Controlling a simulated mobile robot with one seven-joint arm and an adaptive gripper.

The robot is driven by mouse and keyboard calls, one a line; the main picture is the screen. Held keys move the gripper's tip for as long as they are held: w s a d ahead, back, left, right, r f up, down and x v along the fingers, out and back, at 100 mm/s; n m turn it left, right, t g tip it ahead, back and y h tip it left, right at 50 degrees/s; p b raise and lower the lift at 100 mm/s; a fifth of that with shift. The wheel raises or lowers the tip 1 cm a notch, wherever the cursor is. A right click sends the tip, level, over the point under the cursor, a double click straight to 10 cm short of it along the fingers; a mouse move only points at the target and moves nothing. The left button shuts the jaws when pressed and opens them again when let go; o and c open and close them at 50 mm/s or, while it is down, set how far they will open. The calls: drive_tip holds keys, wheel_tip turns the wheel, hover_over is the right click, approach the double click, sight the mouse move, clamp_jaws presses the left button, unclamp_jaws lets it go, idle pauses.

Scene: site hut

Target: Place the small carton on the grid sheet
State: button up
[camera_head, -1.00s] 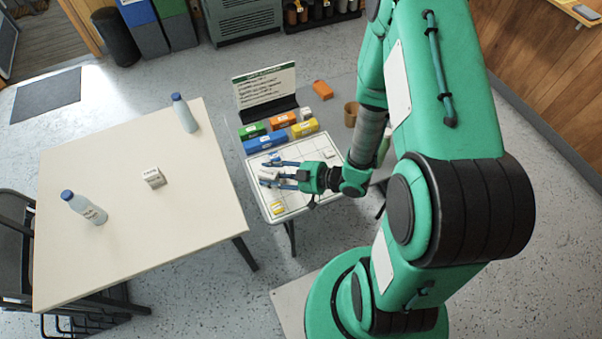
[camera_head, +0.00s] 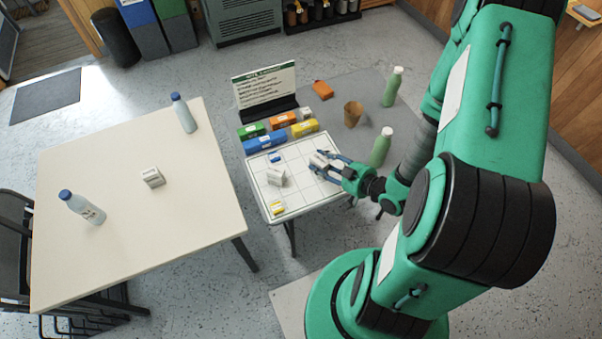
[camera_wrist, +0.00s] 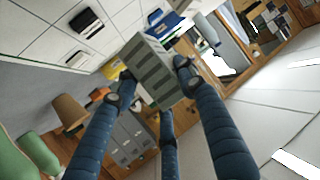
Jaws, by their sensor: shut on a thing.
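My gripper (camera_head: 328,163) is shut on a small carton (camera_head: 319,160), pale in the head view and with grey-green stripes in the wrist view (camera_wrist: 153,72). The carton is over the right part of the white grid sheet (camera_head: 300,172); I cannot tell how high it is held. Another pale carton (camera_head: 276,177) is on the left part of the sheet. A small blue piece (camera_head: 274,156) and a small yellow box (camera_head: 277,207) also lie on the sheet.
Behind the sheet are a blue box (camera_head: 264,143), a yellow box (camera_head: 305,128), orange and green boxes, and a sign (camera_head: 265,85). Green bottles (camera_head: 381,147) and a brown cup (camera_head: 352,114) stand at right. The left table (camera_head: 130,235) bears a carton (camera_head: 153,177) and two bottles.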

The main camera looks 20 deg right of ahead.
drive_tip(key=shift+a+f, duration=0.1)
drive_tip(key=shift+f, duration=2.25)
drive_tip(key=shift+w, duration=0.1)
drive_tip(key=w+d, duration=0.1)
drive_tip(key=w, duration=0.4)
drive_tip(key=w+d+f+b, duration=0.1)
drive_tip(key=w, duration=0.4)
drive_tip(key=w+d+b, duration=0.1)
drive_tip(key=w, duration=0.4)
drive_tip(key=shift+w+f, duration=0.25)
drive_tip(key=shift+w, duration=0.05)
drive_tip(key=shift+f+b, duration=0.65)
drive_tip(key=shift+f, duration=1.1)
